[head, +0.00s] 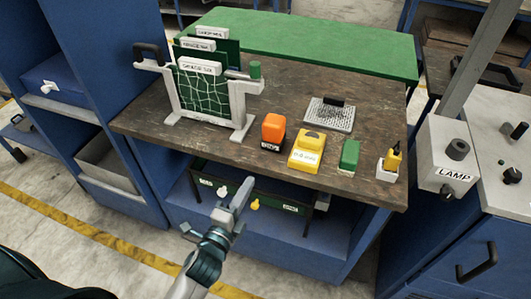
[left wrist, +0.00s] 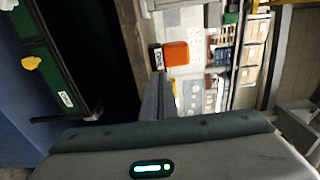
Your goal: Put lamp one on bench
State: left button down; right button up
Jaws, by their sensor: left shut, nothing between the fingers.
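The wooden-topped bench (head: 260,168) fills the middle of the head view. A light grey box labelled LAMP (head: 446,150), with dark knobs, stands at the right at the foot of a grey post. I cannot tell which thing is lamp one. My left gripper (head: 242,190) is shut and empty, in front of the bench's front edge and near the dark green trays below the top. In the left wrist view its fingers (left wrist: 158,98) point toward an orange block (left wrist: 176,54). My right gripper is not in view.
On the bench top stand a rack of green panels (head: 205,90), the orange block (head: 273,128), a yellow box (head: 307,150), a green block (head: 349,154) and a bristled pad (head: 330,114). A blue cabinet (head: 55,85) stands left.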

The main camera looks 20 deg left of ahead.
aim_at(270, 146)
pick_arm(q)
jog(key=w+p, duration=0.1)
jog(key=w, duration=0.3)
jog(key=w+p, duration=0.1)
jog(key=w, duration=0.4)
jog(key=w+d+p, duration=0.1)
jog(key=w+p, duration=0.1)
jog(key=w, duration=0.2)
jog(key=shift+w, duration=0.25)
jog(key=shift+w+d+b, duration=0.2)
jog(key=shift+w+b, duration=0.3)
jog(key=shift+w, duration=1.35)
jog(key=shift+s, duration=0.15)
